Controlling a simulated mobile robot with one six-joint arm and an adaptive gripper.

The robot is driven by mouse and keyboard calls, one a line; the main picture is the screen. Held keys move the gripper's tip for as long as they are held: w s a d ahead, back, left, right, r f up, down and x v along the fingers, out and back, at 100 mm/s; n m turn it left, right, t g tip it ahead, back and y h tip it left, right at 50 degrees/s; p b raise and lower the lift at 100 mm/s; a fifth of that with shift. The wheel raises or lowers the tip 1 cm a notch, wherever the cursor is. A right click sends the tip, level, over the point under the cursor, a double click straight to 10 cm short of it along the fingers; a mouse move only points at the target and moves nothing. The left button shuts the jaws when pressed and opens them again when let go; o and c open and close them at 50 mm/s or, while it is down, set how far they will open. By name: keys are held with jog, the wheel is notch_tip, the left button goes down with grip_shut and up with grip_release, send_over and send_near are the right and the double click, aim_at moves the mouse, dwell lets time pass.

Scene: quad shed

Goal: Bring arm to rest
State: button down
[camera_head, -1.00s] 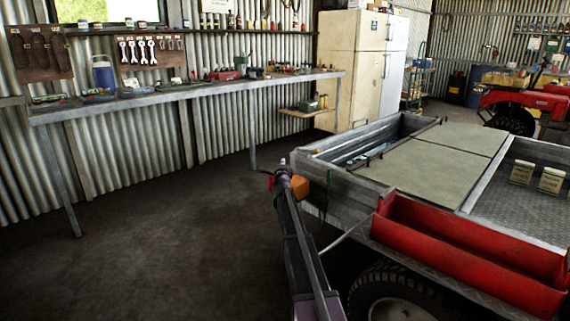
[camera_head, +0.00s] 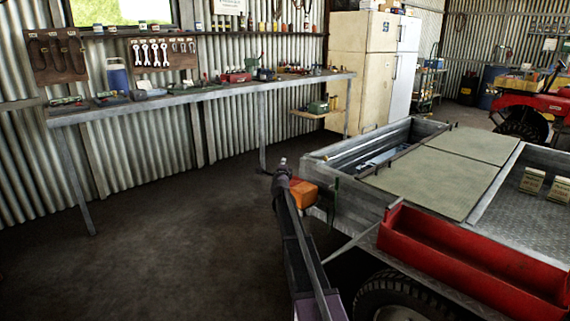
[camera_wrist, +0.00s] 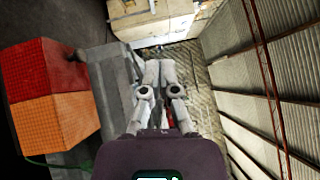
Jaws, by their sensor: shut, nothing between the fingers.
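My gripper (camera_wrist: 160,68) shows in the wrist view with its two grey fingers side by side, shut and empty. In the head view my arm (camera_head: 292,235) reaches up from the bottom edge, left of the trailer, and the gripper itself is hard to make out there. The trailer's orange and red corner lamp (camera_head: 303,192) is just right of the arm's far end in the head view. The lamp also fills the left of the wrist view (camera_wrist: 55,110), apart from the fingers.
The grey trailer (camera_head: 345,200) with its red side trough (camera_head: 470,262) stands close on the right. A long workbench (camera_head: 200,97) with tools runs along the corrugated wall. A cream fridge (camera_head: 358,60) stands behind. The floor (camera_head: 160,240) left of my arm is clear.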

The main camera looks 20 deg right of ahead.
dwell(0.3)
jog(key=s+a+f+n+g+y, duration=0.2)
jog(key=s+a+f+n+y, duration=0.3)
jog(key=a, duration=0.4)
jog(key=s+a+f+n+g+y, duration=0.2)
jog(key=s+a+f+n+y, duration=0.1)
jog(key=s+a+n, duration=0.5)
jog(key=s+a+f+n+g+y, duration=0.2)
jog(key=s+a+f+n+y, duration=0.25)
jog(key=a, duration=0.55)
jog(key=s+a+f+n+g+h, duration=0.1)
jog(key=s+f+n+g, duration=0.25)
jog(key=s, duration=0.75)
jog(key=s+a+f+n+g+h, duration=0.15)
jog(key=s+g, duration=0.25)
jog(key=s, duration=0.6)
jog(key=s+a+f+n+g+h, duration=0.1)
jog(key=s+a+f+n+g, duration=0.2)
jog(key=s, duration=0.8)
notch_tip(320, 180, up, 32)
jog(key=d+p, duration=0.1)
jog(key=p, duration=3.1)
jog(key=shift+w+f+g, duration=0.25)
jog(key=shift+w+g, duration=0.1)
jog(key=shift+w, duration=0.05)
